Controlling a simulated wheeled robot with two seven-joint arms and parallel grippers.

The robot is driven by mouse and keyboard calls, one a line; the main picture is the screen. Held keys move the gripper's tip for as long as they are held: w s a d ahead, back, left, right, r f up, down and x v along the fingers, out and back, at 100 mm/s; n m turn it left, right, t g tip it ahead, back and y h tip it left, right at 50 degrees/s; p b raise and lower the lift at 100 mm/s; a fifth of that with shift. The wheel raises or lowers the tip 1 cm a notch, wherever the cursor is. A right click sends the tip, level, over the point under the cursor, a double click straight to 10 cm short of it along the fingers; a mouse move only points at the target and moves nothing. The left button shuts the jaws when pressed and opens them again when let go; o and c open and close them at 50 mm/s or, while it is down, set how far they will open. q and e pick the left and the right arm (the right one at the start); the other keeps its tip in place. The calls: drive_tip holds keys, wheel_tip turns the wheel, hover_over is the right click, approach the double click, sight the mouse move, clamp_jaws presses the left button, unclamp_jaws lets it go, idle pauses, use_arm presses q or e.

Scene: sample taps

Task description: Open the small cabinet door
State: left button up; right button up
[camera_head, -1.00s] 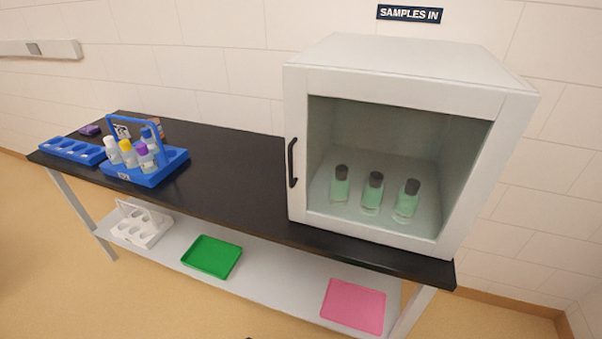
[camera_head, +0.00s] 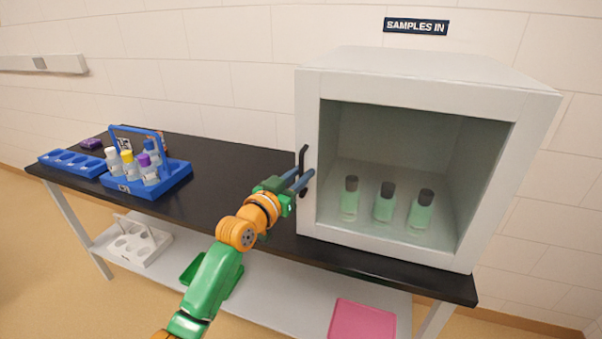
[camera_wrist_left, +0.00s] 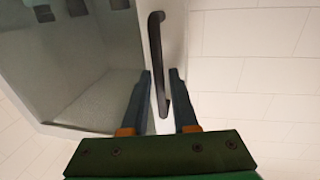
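The small white cabinet (camera_head: 430,78) stands on the right end of the black bench. Its windowed door (camera_head: 390,240) looks shut, with a black vertical handle (camera_head: 303,160) on the left side. My left gripper (camera_head: 304,176) is at the handle. In the left wrist view, its two blue-grey fingers (camera_wrist_left: 160,72) stand apart, one on each side of the black handle (camera_wrist_left: 156,50), with gaps visible between handle and fingers. The fingers cover part of the handle in the head view. My right gripper is out of view.
Several green vials with black caps (camera_head: 384,207) stand inside the cabinet. A blue bottle carrier (camera_head: 150,190) and a blue rack (camera_head: 70,165) stand at the bench's left. A white rack (camera_head: 132,245), green tray (camera_head: 192,268) and pink tray (camera_head: 362,322) lie on the lower shelf.

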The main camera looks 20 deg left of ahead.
use_arm(q)
drive_tip(key=shift+w, duration=0.15)
drive_tip(key=shift+c, duration=0.3)
clamp_jaws()
idle(1.1)
